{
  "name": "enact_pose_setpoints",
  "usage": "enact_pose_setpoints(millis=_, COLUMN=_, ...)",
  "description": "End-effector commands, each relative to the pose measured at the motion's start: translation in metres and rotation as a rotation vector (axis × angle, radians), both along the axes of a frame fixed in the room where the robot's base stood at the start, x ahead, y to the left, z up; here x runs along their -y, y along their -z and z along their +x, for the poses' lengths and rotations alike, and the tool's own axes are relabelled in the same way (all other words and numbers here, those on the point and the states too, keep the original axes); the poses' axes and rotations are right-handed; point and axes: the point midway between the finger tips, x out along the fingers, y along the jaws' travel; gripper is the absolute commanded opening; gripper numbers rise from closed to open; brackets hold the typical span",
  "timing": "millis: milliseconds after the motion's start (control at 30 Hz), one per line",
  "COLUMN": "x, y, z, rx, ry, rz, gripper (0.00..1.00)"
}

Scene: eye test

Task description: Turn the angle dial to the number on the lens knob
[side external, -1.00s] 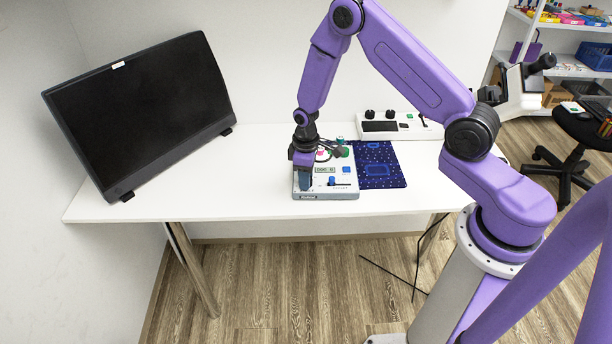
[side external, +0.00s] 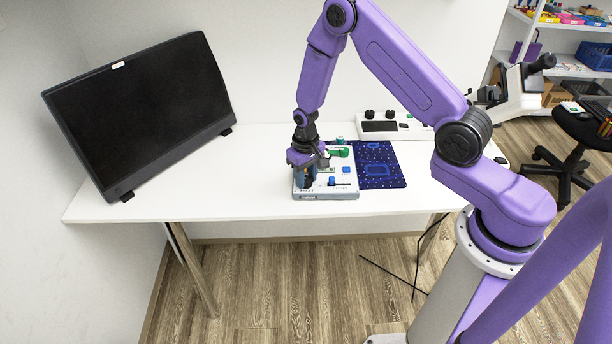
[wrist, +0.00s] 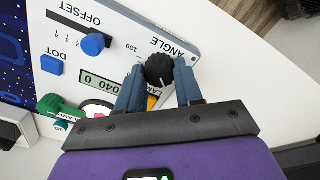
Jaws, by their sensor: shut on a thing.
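The angle dial (wrist: 160,68) is a black knob with a white pointer line, beside the word ANGLE on the white device (wrist: 205,20). My gripper (wrist: 157,72) is shut on the dial, one blue-grey finger on each side. In the side view my gripper (side external: 304,180) is down at the left part of the device (side external: 340,192) and hides the dial. In the side view the green knob (side external: 338,152) is at the device's back.
The device also has a digit display (wrist: 102,86), a blue OFFSET slider (wrist: 94,43) and a blue DOT button (wrist: 52,64). A dark blue patterned mat (side external: 395,165) lies right of it. A monitor (side external: 140,110) stands left; a white control box (side external: 392,130) stands behind.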

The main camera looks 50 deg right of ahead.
Motion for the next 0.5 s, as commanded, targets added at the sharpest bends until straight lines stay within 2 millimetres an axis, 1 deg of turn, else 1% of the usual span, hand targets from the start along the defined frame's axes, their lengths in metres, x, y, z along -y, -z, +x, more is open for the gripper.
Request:
enact_pose_setpoints(millis=200, x=-0.0004, y=-0.0004, z=0.0004, rx=0.001, ry=0.055, rz=-0.001, gripper=0.05)
enact_pose_setpoints(millis=500, x=-0.0002, y=-0.0005, z=0.0006, rx=0.003, ry=0.068, rz=-0.001, gripper=0.05)
